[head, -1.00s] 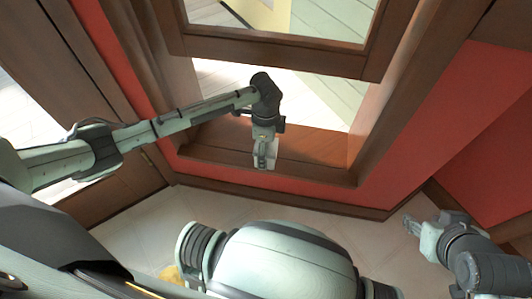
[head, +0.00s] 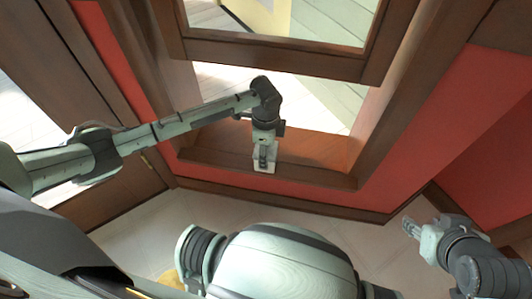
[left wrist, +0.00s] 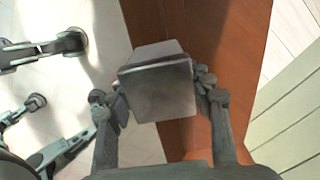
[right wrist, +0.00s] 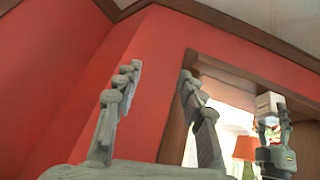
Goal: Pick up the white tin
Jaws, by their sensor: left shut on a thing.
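The white tin (left wrist: 158,90) is a boxy block, looking grey in shadow in the left wrist view. It sits between the two fingers of my left gripper (left wrist: 163,95), which touch it on both sides. In the head view the tin (head: 264,166) shows as a small pale block at the end of my left gripper (head: 265,156), over the wooden window sill. The right wrist view shows the tin (right wrist: 268,103) held upright at the far right. My right gripper (right wrist: 157,82) is empty with its fingers apart; it is low at the right in the head view (head: 411,228).
The wooden sill (head: 318,150) lies inside a brown window frame (head: 270,55). Red walls (head: 425,140) stand to the right of it. Pale floor (head: 330,226) lies below the wall. An orange lamp (right wrist: 246,148) shows beyond the opening in the right wrist view.

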